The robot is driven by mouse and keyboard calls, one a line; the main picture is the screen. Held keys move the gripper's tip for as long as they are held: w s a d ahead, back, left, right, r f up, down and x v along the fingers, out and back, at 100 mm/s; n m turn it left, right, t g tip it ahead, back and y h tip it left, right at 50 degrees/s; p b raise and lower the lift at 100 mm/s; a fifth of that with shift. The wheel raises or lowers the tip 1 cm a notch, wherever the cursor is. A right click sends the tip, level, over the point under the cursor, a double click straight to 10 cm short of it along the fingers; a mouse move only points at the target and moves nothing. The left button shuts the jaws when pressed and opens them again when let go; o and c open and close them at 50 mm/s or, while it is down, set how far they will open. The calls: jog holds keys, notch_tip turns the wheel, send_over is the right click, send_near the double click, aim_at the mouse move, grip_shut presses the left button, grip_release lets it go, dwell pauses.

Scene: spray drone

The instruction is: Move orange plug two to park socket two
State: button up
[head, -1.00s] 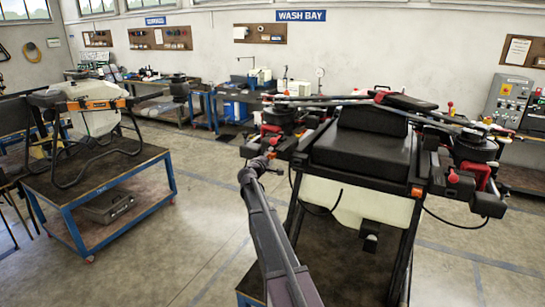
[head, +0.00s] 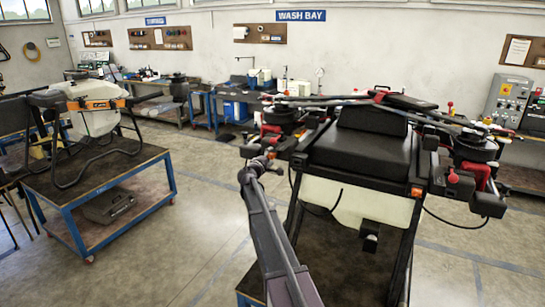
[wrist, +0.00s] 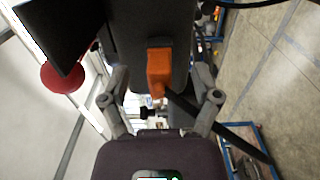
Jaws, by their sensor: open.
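An orange plug (wrist: 158,72) sits on a dark housing in the wrist view, just ahead of my gripper (wrist: 160,92). My gripper's two fingers are apart, one to each side of the plug's lower end; I cannot tell whether they touch it. In the head view my arm reaches to the near left side of the large spray drone (head: 365,150), where my gripper (head: 268,162) is small and partly hidden. An orange piece (head: 416,192) shows on the drone's right front corner. I cannot make out any park socket or its number.
A red round knob (wrist: 62,77) and a dark flat panel (wrist: 60,30) lie to the left in the wrist view. The drone's arms spread to both sides. A blue-framed cart (head: 95,195) with a second drone stands at left, with open floor between.

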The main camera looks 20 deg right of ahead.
aim_at(270, 157)
grip_shut()
jog(key=shift+s+a, duration=0.15)
dwell(0.4)
jog(key=shift+s+a, duration=0.3)
jog(key=shift+a, duration=0.1)
jog(key=shift+a, duration=0.1)
jog(key=shift+v, duration=0.9)
jog(key=shift+s+a, duration=0.25)
jog(key=shift+s+a, duration=0.2)
jog(key=shift+a, duration=0.05)
jog(key=shift+s+a, duration=0.4)
jog(key=shift+a, duration=0.15)
